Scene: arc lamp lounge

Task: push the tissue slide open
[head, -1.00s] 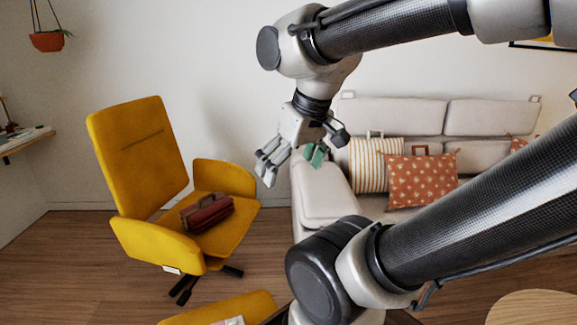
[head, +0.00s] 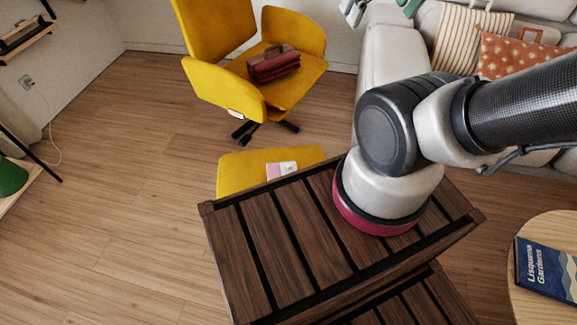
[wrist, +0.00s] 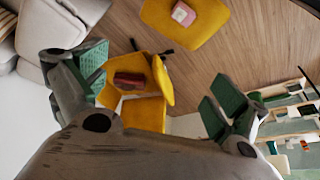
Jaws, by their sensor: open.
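A small pink and white item (head: 281,168) lies on a yellow footstool (head: 235,176). It also shows on the footstool in the wrist view (wrist: 183,14). I cannot tell whether it is the tissue slide, or whether anything on it is open. No other thing is clearly the tissue slide. My gripper (wrist: 158,88) is open and empty, with its green-padded fingers wide apart.
A yellow swivel chair (head: 217,40) holds a dark red bag (head: 273,64). A pale sofa (head: 392,65) with cushions stands at the right. A round wooden table (head: 540,225) bears a blue book (head: 547,270). The wooden floor (head: 110,190) at the left is mostly clear.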

